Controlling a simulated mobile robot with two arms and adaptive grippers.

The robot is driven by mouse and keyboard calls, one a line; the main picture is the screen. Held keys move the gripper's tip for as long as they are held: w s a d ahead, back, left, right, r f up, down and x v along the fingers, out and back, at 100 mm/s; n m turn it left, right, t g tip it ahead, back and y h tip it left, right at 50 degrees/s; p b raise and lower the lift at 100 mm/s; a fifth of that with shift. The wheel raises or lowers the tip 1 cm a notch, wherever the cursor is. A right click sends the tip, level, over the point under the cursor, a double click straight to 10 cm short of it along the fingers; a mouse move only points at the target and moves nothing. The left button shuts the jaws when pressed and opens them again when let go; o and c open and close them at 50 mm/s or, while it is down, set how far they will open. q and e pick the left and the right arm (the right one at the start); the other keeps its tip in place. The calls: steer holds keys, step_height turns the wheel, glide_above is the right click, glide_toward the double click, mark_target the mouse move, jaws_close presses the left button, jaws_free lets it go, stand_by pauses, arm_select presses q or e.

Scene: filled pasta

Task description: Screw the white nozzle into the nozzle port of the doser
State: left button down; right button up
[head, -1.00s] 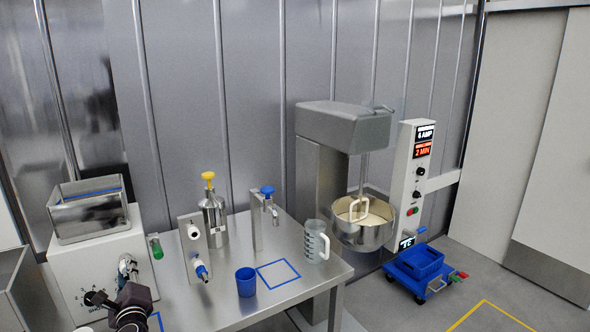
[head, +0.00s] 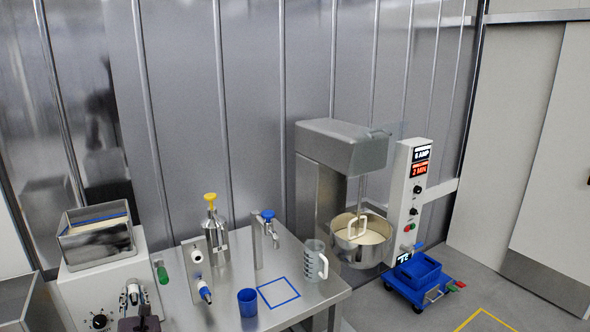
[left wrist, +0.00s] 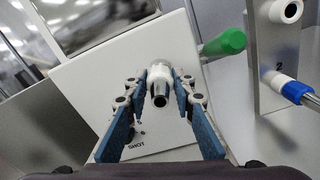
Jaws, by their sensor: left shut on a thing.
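The doser is a white box (head: 75,292) with a steel hopper (head: 98,238) on top, at the left of the head view. Its white front (left wrist: 95,75) fills the middle of the left wrist view. The white nozzle (left wrist: 160,82), a white collar with a metal tip, sits between the blue-padded fingers of my left gripper (left wrist: 160,90), which is shut on it. In the head view my left gripper (head: 134,304) is at the doser's front. The nozzle port is hidden behind the nozzle, and I cannot tell how far the nozzle is seated. My right gripper is not in view.
A green handle (left wrist: 224,43) sticks out beside the doser. A steel stand (head: 190,270) holds a blue-collared nozzle (head: 205,292). A blue cup (head: 247,302) and clear jug (head: 315,262) stand on the steel table (head: 240,272). A mixer (head: 340,145) stands behind at right.

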arm_select(q)
steer(key=shift+s+f+m, duration=0.1)
steer(key=shift+f+m, duration=0.15)
steer(key=shift+m, duration=0.15)
steer(key=m, duration=0.3)
steer(key=shift+m, duration=1.3)
steer(key=shift+m, duration=1.5)
steer(key=c, duration=1.5)
jaws_free()
steer(key=shift+a, duration=0.1)
steer(key=shift+c, duration=0.2)
